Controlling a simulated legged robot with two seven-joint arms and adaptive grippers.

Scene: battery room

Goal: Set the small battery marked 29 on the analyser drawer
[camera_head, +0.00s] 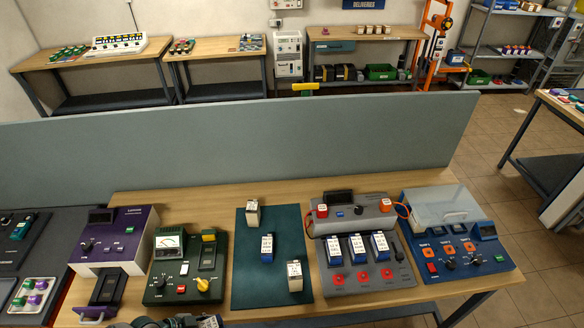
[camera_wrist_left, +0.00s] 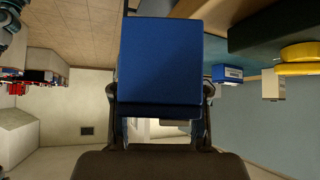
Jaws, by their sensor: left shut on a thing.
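In the left wrist view my left gripper (camera_wrist_left: 160,98) is shut on a blue block-shaped battery (camera_wrist_left: 160,55), with a finger on each side. No number shows on its visible face. In the head view, part of my left gripper (camera_head: 180,322) shows at the bottom edge, with a white labelled end of the battery (camera_head: 210,322) beside it. The purple analyser (camera_head: 120,235) stands at the left of the bench.
A green meter unit (camera_head: 180,262) stands right of the analyser. A teal mat (camera_head: 262,288) bears three small batteries. A grey charger (camera_head: 362,283) holds three blue-and-white batteries. A blue tester (camera_head: 455,250) stands at the right. A grey partition (camera_head: 250,150) runs behind the bench.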

